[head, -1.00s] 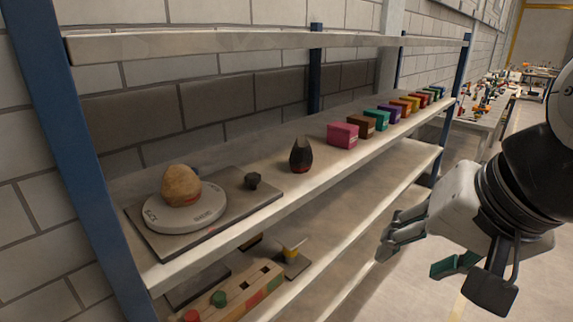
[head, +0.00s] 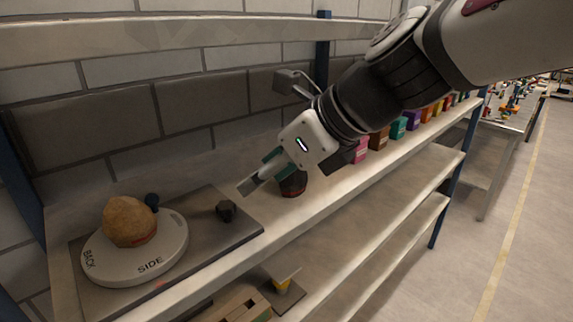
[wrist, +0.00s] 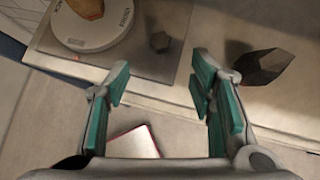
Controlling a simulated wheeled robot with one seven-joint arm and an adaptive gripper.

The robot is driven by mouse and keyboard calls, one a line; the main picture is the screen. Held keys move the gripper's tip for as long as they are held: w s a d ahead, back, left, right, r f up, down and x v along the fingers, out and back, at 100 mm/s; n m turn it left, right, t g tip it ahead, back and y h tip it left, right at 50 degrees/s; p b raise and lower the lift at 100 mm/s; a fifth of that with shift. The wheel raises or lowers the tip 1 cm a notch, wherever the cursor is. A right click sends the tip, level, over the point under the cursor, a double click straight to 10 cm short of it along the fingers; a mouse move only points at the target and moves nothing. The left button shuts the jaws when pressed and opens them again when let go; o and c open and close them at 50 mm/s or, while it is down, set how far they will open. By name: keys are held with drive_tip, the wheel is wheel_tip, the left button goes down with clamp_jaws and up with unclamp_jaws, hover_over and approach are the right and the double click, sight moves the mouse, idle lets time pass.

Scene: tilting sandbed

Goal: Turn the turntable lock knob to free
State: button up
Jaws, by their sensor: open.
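The turntable is a round white disc (head: 150,260) marked SIDE and BACK, on a grey base plate (head: 205,262) at the left of the shelf. A brown potato-like lump (head: 129,222) sits on the disc. A dark faceted knob (head: 226,211) stands on the plate right of the disc and looks like the lock knob; its setting cannot be read. My gripper (head: 255,178) is open and empty, up and to the right of this knob. In the wrist view the knob (wrist: 159,41) shows beyond the gap between my fingertips (wrist: 160,72), apart from them.
A dark pointed object with a red band (head: 293,185) stands just right of the plate, partly hidden by my gripper. Several coloured boxes (head: 398,127) line the shelf further right. An upper shelf (head: 100,42) runs above.

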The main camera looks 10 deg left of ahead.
sight(226, 205)
drive_tip(key=b+x, duration=0.1)
drive_tip(key=x, duration=1.1)
drive_tip(key=shift+w+a+f+b, duration=0.1)
drive_tip(key=shift+f+b, duration=0.1)
drive_tip(key=shift+b, duration=0.15)
drive_tip(key=c, duration=1.1)
